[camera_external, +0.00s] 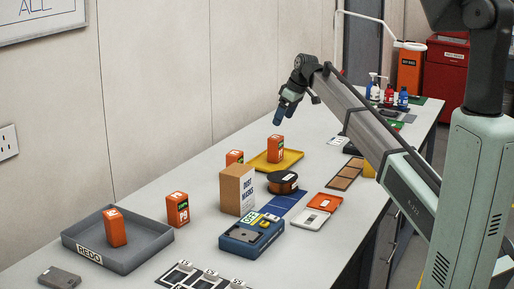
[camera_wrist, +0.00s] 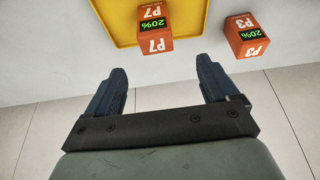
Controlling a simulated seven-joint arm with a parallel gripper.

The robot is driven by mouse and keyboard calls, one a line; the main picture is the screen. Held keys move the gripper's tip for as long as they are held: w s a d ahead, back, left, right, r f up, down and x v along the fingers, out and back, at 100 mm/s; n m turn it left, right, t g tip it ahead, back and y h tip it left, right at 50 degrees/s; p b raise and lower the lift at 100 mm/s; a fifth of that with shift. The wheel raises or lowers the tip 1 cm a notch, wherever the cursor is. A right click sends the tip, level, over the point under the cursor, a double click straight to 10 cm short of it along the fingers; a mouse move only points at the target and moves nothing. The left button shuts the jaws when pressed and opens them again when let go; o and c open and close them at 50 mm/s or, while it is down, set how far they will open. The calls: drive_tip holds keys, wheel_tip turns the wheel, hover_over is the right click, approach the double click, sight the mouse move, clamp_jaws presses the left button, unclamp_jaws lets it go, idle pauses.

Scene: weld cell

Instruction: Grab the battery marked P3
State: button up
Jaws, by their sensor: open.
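The battery marked P3 (camera_wrist: 248,36) is orange with a black top showing a green 20%. It stands on the bare table right of the yellow tray in the wrist view. In the external view it appears to be the orange block (camera_external: 234,156) left of the tray, its lower part hidden by the cardboard box. A similar battery marked P7 (camera_wrist: 155,22) stands on the yellow tray (camera_wrist: 100,12); it also shows in the external view (camera_external: 275,150). My gripper (camera_wrist: 160,72) is open and empty, above the tray area in the external view (camera_external: 282,114), apart from both batteries.
The cardboard box (camera_external: 230,190) stands close in front of the P3 battery. Battery P9 (camera_external: 177,210) stands beside the grey REDO tray (camera_external: 125,262), which holds another orange battery (camera_external: 115,228). A blue device (camera_external: 250,237) and black tape roll (camera_external: 282,184) lie nearby. The wall runs along the table's back.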

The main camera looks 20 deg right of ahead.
drive_tip(key=n, duration=0.2)
approach(236, 153)
drive_tip(key=w+d, duration=0.4)
drive_tip(key=s+a+m, duration=0.1)
drive_tip(key=s+a, duration=0.2)
drive_tip(key=x, duration=0.7)
drive_tip(key=shift+s+a+f, duration=0.15)
drive_tip(key=shift+a+f, duration=0.05)
drive_tip(key=shift+f, duration=0.2)
drive_tip(key=shift+s+a+x, duration=0.1)
drive_tip(key=shift+a+x, duration=0.05)
drive_tip(key=shift+x, duration=0.75)
drive_tip(key=shift+s+a+x, duration=0.1)
drive_tip(key=shift+a+x, duration=0.05)
drive_tip(key=shift+x, duration=0.75)
drive_tip(key=shift+a+x, duration=0.2)
drive_tip(key=shift+x, duration=0.65)
drive_tip(key=shift+r, duration=0.1)
drive_tip(key=c, duration=1.3)
